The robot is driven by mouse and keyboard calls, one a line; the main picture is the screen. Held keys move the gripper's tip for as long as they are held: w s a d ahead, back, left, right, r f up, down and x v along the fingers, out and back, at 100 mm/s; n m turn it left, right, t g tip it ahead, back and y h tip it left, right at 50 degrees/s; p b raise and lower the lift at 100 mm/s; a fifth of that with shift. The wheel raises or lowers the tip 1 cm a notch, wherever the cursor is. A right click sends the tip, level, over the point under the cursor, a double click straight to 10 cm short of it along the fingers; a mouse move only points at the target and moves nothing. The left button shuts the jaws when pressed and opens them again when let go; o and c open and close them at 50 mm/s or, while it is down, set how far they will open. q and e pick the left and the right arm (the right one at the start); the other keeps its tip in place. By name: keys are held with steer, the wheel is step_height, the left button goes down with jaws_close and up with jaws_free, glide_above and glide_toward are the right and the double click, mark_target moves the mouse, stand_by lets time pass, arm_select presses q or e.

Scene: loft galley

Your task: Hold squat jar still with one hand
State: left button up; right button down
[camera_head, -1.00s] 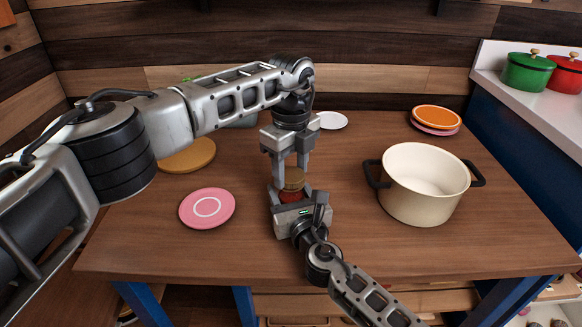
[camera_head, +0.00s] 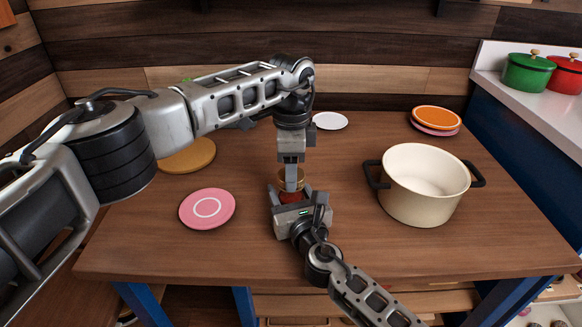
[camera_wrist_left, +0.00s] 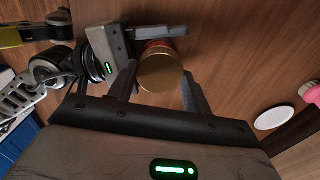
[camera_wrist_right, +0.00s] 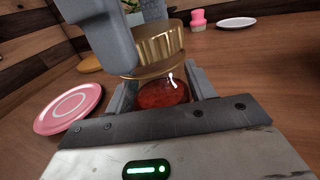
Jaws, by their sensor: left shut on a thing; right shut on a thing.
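The squat jar is small, with a red body (camera_wrist_right: 163,94) and a ribbed gold lid (camera_wrist_right: 157,48). It stands near the middle of the wooden table, mostly hidden by my grippers in the head view. My right gripper (camera_head: 290,197) is shut on the red body from the near side, low at the table. My left gripper (camera_head: 291,184) points straight down from above, with its fingers on both sides of the gold lid, which shows in the left wrist view (camera_wrist_left: 161,72). The two grippers are very close together, the left above the right.
A cream pot (camera_head: 408,205) stands to the right, and a pink plate (camera_head: 191,214) lies to the left. The table's front strip is clear.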

arm_select(q)
steer(key=shift+r, duration=0.15)
steer(key=shift+r, duration=0.95)
steer(key=shift+r, duration=0.1)
steer(key=shift+r, duration=1.9)
arm_select(e)
steer(key=shift+c, duration=2.2)
jaws_free()
